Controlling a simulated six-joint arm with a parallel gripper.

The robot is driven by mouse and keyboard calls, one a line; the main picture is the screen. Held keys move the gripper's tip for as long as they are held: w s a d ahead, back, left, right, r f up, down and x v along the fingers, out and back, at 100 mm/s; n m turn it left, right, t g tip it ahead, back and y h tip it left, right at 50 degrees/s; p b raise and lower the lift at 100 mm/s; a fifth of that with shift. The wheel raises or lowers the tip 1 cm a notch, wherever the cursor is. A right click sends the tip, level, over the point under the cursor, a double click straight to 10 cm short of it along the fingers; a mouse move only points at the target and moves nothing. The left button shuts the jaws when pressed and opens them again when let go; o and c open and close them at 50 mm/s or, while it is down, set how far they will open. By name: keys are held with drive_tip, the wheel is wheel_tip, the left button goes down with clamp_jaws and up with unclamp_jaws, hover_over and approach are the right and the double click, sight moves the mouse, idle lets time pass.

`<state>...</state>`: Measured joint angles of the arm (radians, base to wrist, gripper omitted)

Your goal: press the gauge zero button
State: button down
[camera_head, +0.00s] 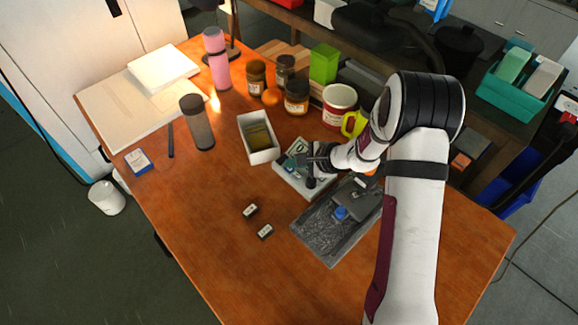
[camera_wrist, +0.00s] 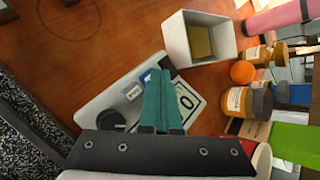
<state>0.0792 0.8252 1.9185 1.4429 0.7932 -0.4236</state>
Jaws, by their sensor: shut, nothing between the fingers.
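The gauge is a white box (camera_head: 288,184) on the wooden table, partly hidden by my gripper and arm. In the wrist view its white top (camera_wrist: 95,108) carries a round black knob (camera_wrist: 111,121), a small marked label (camera_wrist: 133,92) and a pale panel with a large 0 (camera_wrist: 188,103). A blue part (camera_wrist: 148,76), which looks like a button, shows beside my fingertips and is partly covered by them. My gripper (camera_wrist: 160,73) is shut and empty, its teal fingers over the gauge. In the head view my gripper (camera_head: 302,161) is over the gauge; contact cannot be told.
A white open box (camera_head: 258,152) stands just behind the gauge. Two small dark blocks (camera_head: 250,211) lie front left, with bare table around.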

sight(293, 170)
drive_tip(key=shift+r, duration=0.75)
drive_tip(key=shift+r, duration=2.55)
drive_tip(key=s+a+r+n+g, duration=0.25)
drive_tip(key=s+r+n, duration=0.35)
drive_tip(key=s+r, duration=0.6)
drive_tip(key=s+d+n+g+h, duration=0.1)
drive_tip(key=s+d+n+h, duration=0.1)
drive_tip(key=s, duration=0.9)
drive_tip(key=s+d+n+g+h, duration=0.1)
drive_tip(key=s+d+n+h, duration=0.1)
drive_tip(key=s+d+h, duration=0.2)
drive_tip(key=s+d, duration=0.3)
drive_tip(key=s, duration=0.3)
drive_tip(key=shift+s+d+f+g, duration=0.25)
drive_tip(key=shift+s+f+g, duration=0.05)
drive_tip(key=shift+s+g, duration=0.05)
